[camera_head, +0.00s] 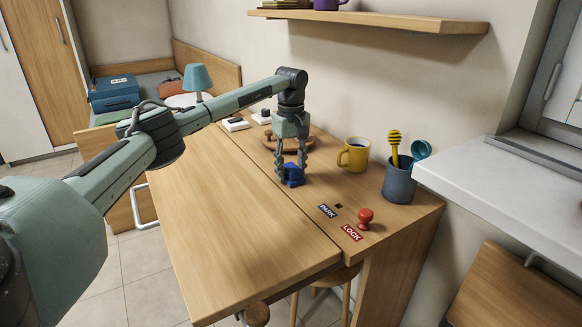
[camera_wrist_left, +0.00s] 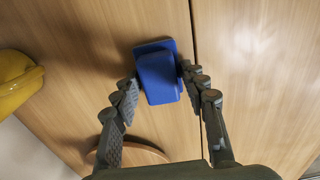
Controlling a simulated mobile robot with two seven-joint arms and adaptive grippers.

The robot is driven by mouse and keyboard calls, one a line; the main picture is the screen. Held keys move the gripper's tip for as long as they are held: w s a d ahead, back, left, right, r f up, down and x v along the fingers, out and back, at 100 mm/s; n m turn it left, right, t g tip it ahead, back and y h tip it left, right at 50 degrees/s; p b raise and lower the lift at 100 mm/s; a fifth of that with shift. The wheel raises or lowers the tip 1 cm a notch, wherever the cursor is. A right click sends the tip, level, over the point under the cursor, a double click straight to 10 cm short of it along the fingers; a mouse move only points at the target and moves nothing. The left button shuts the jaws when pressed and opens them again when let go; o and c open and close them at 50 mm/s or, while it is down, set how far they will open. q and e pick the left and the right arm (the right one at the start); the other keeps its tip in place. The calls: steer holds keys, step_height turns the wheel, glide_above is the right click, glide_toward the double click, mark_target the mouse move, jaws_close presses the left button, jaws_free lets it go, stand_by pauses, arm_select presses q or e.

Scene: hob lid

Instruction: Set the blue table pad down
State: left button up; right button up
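The blue table pad (camera_head: 293,175) is a small block at the tabletop, just beyond the seam between the table's two panels. In the left wrist view the pad (camera_wrist_left: 160,75) shows a flat plate with a raised block. My left gripper (camera_head: 291,173) points down with one finger on each side of the pad. In the wrist view its fingertips (camera_wrist_left: 157,77) appear to meet both sides of the block. Whether the pad's underside rests fully on the wood is hidden. My right gripper is in neither view.
A yellow mug (camera_head: 354,155), a grey cup (camera_head: 399,182) with utensils, and a red knob (camera_head: 365,217) stand to the right. PARK (camera_head: 327,211) and LOCK (camera_head: 351,232) labels lie near the knob. A round wooden board (camera_head: 277,145) is behind the gripper. The front panel (camera_head: 230,210) is clear.

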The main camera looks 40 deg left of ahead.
mark_target(291, 167)
arm_select(q)
steer(key=o, duration=0.4)
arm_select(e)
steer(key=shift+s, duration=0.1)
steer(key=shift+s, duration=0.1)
arm_select(q)
steer(key=shift+r, duration=0.2)
step_height(291, 167, up, 12)
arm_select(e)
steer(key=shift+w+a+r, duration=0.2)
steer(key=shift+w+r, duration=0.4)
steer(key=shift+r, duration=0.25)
